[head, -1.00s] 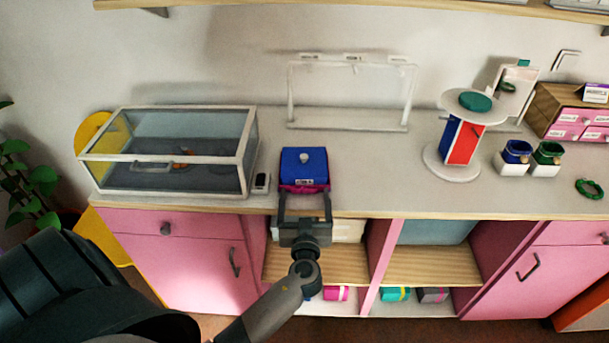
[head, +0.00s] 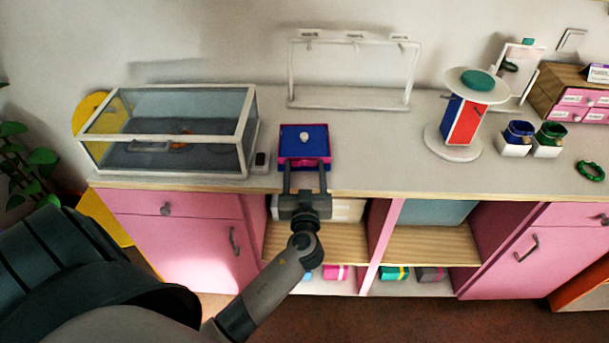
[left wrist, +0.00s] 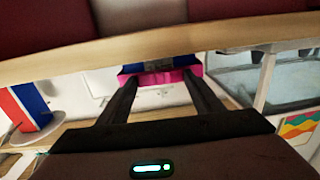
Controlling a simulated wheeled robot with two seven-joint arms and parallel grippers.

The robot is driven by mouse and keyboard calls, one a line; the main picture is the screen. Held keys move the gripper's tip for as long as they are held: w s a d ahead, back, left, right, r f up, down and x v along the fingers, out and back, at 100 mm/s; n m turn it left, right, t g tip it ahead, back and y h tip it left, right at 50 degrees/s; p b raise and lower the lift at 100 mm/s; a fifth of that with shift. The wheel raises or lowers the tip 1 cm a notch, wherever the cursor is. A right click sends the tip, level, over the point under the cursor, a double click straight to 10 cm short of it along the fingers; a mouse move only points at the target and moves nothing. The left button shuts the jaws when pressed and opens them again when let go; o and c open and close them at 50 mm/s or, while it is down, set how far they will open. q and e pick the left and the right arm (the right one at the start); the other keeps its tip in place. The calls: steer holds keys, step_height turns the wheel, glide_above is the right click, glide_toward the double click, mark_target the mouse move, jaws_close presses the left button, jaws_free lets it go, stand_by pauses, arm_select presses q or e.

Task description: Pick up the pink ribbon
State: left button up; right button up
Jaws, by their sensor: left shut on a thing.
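A blue-topped box with a pink rim and pink front (head: 318,143) stands at the counter's front edge in the head view, left of centre. A small pale knob is on its top. My left gripper (head: 307,168) is at its front, with the two fingers spread and shut on the pink part. The left wrist view shows the pink front (left wrist: 160,79) between the fingertips. I cannot make out a separate pink ribbon on it. A small pink parcel with a light band (head: 335,272) lies on the low shelf. My right gripper is not in view.
A glass case (head: 180,172) stands left of the box, with a small dark device between them. A white rack (head: 350,106) stands behind. A round-topped stand (head: 464,120) and small pots are at right. Counter between rack and stand is clear.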

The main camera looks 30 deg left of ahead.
arm_select(q)
step_height(320, 180, up, 7)
steer(key=shift+r+b, duration=0.15)
steer(key=shift+b, duration=0.3)
stand_by(0.3)
step_height(320, 180, up, 3)
steer(key=p, duration=0.7)
steer(key=shift+a+p, duration=0.1)
steer(key=shift+p, duration=0.2)
steer(key=shift+f, duration=0.25)
